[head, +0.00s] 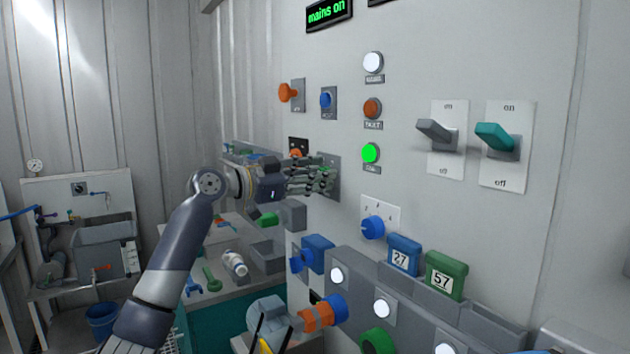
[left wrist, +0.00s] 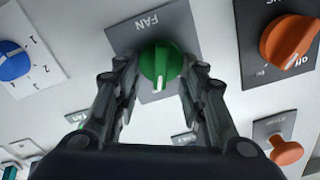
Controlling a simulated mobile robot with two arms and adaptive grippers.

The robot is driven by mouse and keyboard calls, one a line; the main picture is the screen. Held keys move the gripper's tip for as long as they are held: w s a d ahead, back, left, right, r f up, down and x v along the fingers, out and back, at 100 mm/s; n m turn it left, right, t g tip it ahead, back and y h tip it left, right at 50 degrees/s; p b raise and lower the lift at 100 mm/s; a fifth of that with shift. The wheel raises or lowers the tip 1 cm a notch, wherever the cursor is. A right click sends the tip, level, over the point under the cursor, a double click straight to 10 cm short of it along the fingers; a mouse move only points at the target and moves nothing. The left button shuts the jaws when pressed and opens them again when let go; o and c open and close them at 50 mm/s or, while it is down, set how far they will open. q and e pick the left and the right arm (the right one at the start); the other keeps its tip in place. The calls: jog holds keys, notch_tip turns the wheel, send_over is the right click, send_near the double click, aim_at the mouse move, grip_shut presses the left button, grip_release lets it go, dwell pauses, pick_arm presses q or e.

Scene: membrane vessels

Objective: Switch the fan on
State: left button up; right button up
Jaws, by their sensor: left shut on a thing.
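The fan switch is a green rotary knob (left wrist: 160,62) on a grey plate marked FAN (left wrist: 150,22). In the head view its grey plate (head: 333,172) is partly covered by my fingers. My left gripper (head: 325,176) reaches the panel from the left. In the left wrist view its two fingers (left wrist: 160,85) stand on both sides of the knob and are shut on it. The knob's pointer line runs roughly along the picture's vertical. My right gripper is not in view.
Close by are an orange knob (left wrist: 290,42) on a black plate, an orange push button (left wrist: 286,150) and a blue numbered dial (left wrist: 14,60). A green lamp (head: 370,153) is lit. Two big levers (head: 437,131) (head: 495,136) stand at right. Blue and green numbered blocks (head: 445,275) sit below.

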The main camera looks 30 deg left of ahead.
pick_arm(q)
jog(key=shift+m, duration=0.6)
jog(key=shift+d, duration=0.1)
jog(key=o, duration=1)
jog(key=shift+c, duration=0.2)
jog(key=shift+s, duration=0.1)
jog(key=v, duration=1.2)
jog(key=shift+f, duration=0.1)
